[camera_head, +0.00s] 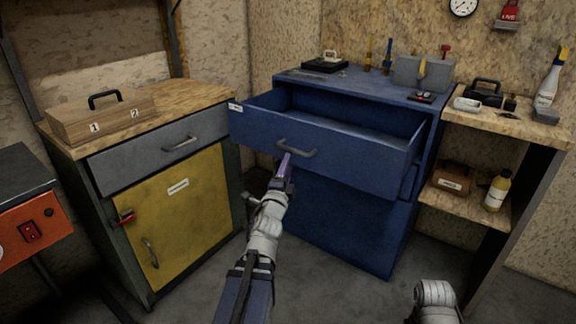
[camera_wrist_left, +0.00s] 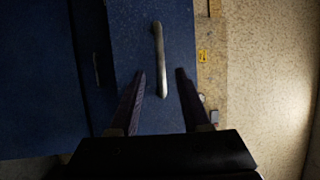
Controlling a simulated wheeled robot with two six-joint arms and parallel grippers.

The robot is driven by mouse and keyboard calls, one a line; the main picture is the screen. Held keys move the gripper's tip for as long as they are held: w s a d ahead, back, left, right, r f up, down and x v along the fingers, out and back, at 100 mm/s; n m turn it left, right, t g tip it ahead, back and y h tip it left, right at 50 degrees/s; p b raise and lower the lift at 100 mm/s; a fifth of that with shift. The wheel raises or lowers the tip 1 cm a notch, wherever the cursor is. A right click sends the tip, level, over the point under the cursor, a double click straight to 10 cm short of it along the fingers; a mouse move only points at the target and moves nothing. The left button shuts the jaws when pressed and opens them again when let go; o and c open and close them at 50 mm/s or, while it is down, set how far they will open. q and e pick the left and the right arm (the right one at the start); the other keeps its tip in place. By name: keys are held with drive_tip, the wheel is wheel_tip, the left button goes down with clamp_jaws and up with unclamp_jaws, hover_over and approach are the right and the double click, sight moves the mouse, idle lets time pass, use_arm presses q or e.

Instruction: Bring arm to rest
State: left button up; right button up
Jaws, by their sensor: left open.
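My left gripper (camera_head: 284,165) is at the front of the open blue drawer (camera_head: 345,152), close to its grey handle (camera_head: 297,149). In the left wrist view the two fingers (camera_wrist_left: 160,82) stand apart, with the handle (camera_wrist_left: 160,60) showing between and beyond their tips. The gripper is open and holds nothing; whether a finger touches the handle I cannot tell. Part of my right arm (camera_head: 436,300) shows at the bottom right of the head view, and its gripper is out of the picture.
The pulled-out drawer juts from the blue cabinet (camera_head: 345,225). A yellow-doored cabinet (camera_head: 180,215) with a wooden box (camera_head: 100,117) on top stands left. A shelf unit (camera_head: 520,125) with bottles stands right. An orange unit (camera_head: 32,228) is at far left. Grey floor lies between.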

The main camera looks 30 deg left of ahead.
use_arm(q)
drive_tip(key=d+f+n+g+h, duration=0.3)
drive_tip(key=d+f+n+g, duration=0.5)
drive_tip(key=d+f, duration=1)
drive_tip(key=s+d+f+n+g+h, duration=0.1)
drive_tip(key=s+d+f+g, duration=0.4)
drive_tip(key=s+d, duration=0.45)
drive_tip(key=s+d+f+g+h, duration=0.1)
drive_tip(key=s+d+f+g, duration=0.2)
drive_tip(key=s+d+g, duration=0.6)
wheel_tip(320, 180, up, 36)
drive_tip(key=s+a+t+p, duration=0.1)
drive_tip(key=t+p, duration=0.1)
drive_tip(key=p, duration=3.4)
drive_tip(key=shift+s+a+r+n+t, duration=0.25)
drive_tip(key=shift+s+a+n+t, duration=0.05)
drive_tip(key=shift+t, duration=0.1)
drive_tip(key=shift+r, duration=0.1)
